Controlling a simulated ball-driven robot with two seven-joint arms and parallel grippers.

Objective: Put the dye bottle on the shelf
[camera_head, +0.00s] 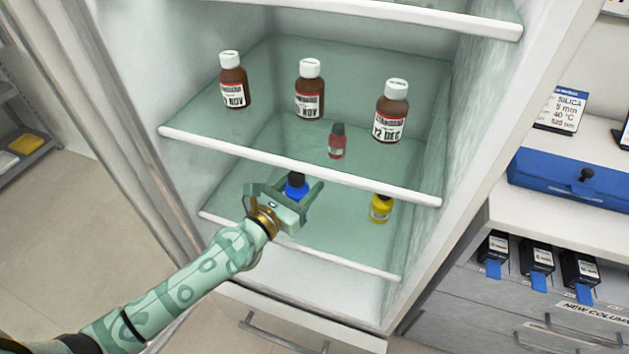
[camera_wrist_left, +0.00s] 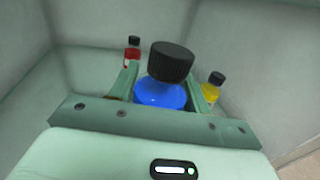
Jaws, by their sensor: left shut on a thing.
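The dye bottle with blue contents and a black cap (camera_head: 296,187) is between the fingers of my left gripper (camera_head: 288,192), in the lower compartment of the open cabinet. In the left wrist view the blue bottle (camera_wrist_left: 160,96) stands upright between the two fingers, which are shut on it. The lower glass shelf (camera_head: 335,245) lies beneath. The gripper hides the bottle's base, so I cannot tell whether it touches the shelf. My right gripper is not in view.
A yellow bottle (camera_head: 381,208) stands to the right on the lower shelf. A red bottle (camera_head: 337,142) is farther back, seen through glass. Several brown bottles (camera_head: 309,90) stand on the upper shelf, whose white front edge (camera_head: 300,164) runs above my gripper.

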